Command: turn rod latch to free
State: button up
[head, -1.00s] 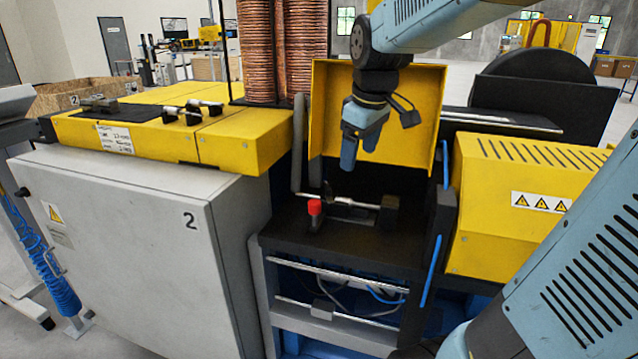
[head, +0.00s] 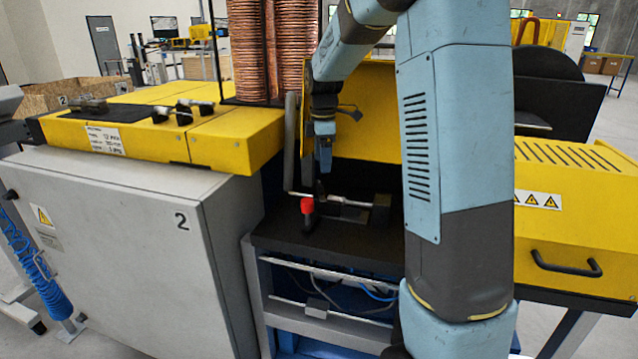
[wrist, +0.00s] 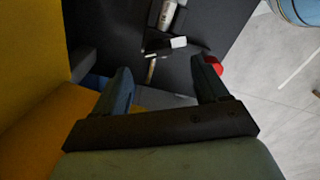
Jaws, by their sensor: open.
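The rod latch (head: 345,201) is a short silver rod lying across the dark shelf of the machine. A red knob (head: 307,206) stands at its left end and a black block (head: 380,212) at its right. My gripper (head: 323,168) points down just above the rod's left part, behind the red knob. In the wrist view my open gripper (wrist: 160,78) has its two fingers apart. A thin brass-coloured pin (wrist: 151,71) and a black-and-white piece (wrist: 165,46) show between and beyond them. The red knob (wrist: 213,64) is partly hidden behind the right finger. No contact is clear.
An open yellow cover (head: 370,110) stands behind the shelf. A grey upright lever (head: 291,140) is close left of my gripper. A grey cabinet (head: 110,250) is at left and a yellow housing (head: 570,210) at right. My arm hides the shelf's right side.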

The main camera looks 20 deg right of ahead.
aim_at(321, 190)
jog(key=shift+w+f, duration=0.35)
jog(key=shift+f, duration=3.75)
jog(key=shift+c, duration=0.2)
